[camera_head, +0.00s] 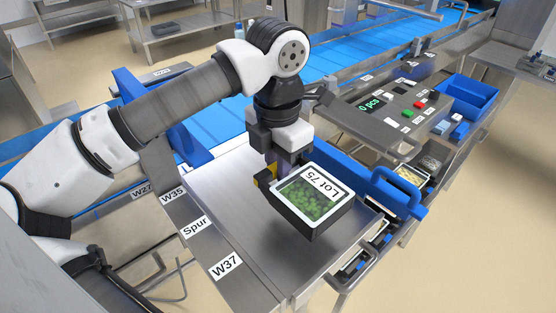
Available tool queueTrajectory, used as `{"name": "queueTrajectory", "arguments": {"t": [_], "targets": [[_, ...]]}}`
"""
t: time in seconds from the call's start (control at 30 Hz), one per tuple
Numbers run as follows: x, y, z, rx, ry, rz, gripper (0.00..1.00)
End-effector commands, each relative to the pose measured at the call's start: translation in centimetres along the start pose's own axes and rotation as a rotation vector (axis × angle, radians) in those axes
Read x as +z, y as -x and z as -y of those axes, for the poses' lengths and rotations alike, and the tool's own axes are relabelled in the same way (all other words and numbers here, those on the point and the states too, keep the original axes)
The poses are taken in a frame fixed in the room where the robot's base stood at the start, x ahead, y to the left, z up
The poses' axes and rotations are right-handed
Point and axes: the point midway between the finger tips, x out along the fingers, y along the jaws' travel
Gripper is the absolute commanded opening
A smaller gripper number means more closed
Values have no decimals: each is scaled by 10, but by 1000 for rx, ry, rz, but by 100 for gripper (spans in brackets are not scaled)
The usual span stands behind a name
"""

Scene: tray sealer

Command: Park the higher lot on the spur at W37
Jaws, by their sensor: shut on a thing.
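A black tray labelled Lot 75 (317,225), with green contents under a film, hangs in my gripper (272,178). My gripper is shut on the tray's left rim; the exact finger contact is partly hidden by the gripper body. The tray looks held above the steel spur surface (240,225), over its right part. The spur's left edge carries a Spur label (195,226) and a W37 label (225,265) nearer the front. W35 (173,196) and W27 (142,188) labels lie farther back. No second lot label is readable.
A blue conveyor (340,55) runs behind. A blue guide arm (385,188) stands right of the tray. A control panel (400,100) reads 0 pcs, with a blue bin (468,95) beyond. Small trays (412,175) sit lower right. The spur's near-left surface is clear.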

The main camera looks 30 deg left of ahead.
Motion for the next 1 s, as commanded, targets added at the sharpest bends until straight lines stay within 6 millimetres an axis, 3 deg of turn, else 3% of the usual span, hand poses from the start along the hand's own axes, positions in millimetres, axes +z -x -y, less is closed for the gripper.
{"name": "queueTrajectory", "arguments": {"t": [0.53,1.0], "targets": [[0,-56,0,0,1,0,0],[0,-63,0,0,1,0,0]]}}
